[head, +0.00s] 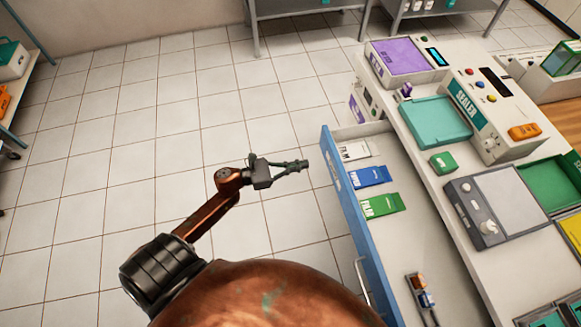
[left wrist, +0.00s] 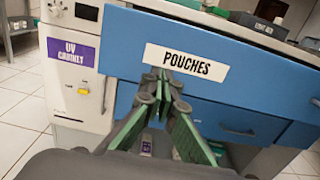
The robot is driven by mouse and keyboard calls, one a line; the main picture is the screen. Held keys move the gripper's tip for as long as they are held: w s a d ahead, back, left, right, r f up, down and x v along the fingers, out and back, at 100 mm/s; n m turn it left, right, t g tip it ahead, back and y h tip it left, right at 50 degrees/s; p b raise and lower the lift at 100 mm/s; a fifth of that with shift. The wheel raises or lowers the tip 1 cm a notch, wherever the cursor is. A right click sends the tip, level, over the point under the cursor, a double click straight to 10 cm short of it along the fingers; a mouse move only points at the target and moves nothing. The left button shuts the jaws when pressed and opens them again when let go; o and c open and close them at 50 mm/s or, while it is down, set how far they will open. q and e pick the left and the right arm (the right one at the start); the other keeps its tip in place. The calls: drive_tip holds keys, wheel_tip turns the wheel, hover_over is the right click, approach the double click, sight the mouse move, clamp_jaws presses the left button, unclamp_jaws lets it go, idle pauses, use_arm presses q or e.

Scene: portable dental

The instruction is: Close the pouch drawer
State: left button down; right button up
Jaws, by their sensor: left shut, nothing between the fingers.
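The pouch drawer (head: 345,190) is pulled open, with its blue front facing my left arm. Inside lie a white pouch packet (head: 360,150), a blue one (head: 370,176) and a green one (head: 382,205). My left gripper (head: 305,165) is shut and empty, just left of the drawer front near its far end. In the left wrist view the blue drawer front (left wrist: 255,95) carries a "POUCHES" label (left wrist: 185,63), and the closed fingertips point at it; whether they touch cannot be told. My right gripper is not in view.
The counter above holds a teal tray (head: 438,122), a sealer (head: 480,105), a scale-like device (head: 490,207) and a small green box (head: 443,162). A UV cabinet (left wrist: 75,85) stands left of the drawer in the wrist view. The tiled floor (head: 120,180) at left is clear.

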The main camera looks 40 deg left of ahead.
sight(329, 159)
use_arm(q)
drive_tip(key=x, duration=0.7)
